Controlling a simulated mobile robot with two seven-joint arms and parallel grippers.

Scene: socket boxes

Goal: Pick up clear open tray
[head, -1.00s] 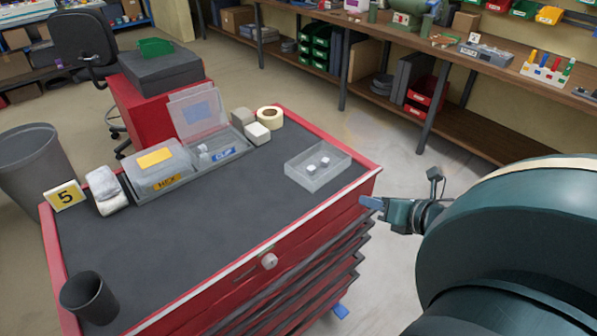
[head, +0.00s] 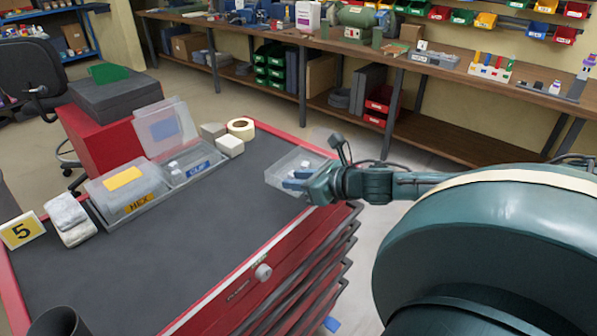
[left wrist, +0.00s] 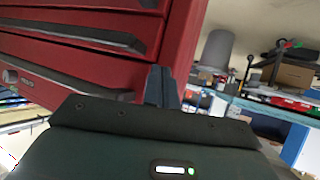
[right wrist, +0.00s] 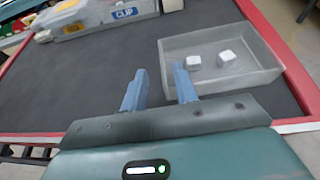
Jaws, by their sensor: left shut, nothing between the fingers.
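In the head view the tray (head: 288,161) is partly hidden by my right gripper (head: 293,180). My right gripper's blue fingers (right wrist: 158,82) are apart with nothing seen between them. One finger overlaps the tray's left edge in the right wrist view; I cannot tell whether it touches. My left gripper (left wrist: 160,84) is shut and empty, beside the red cabinet drawers.
The middle of the top is clear.

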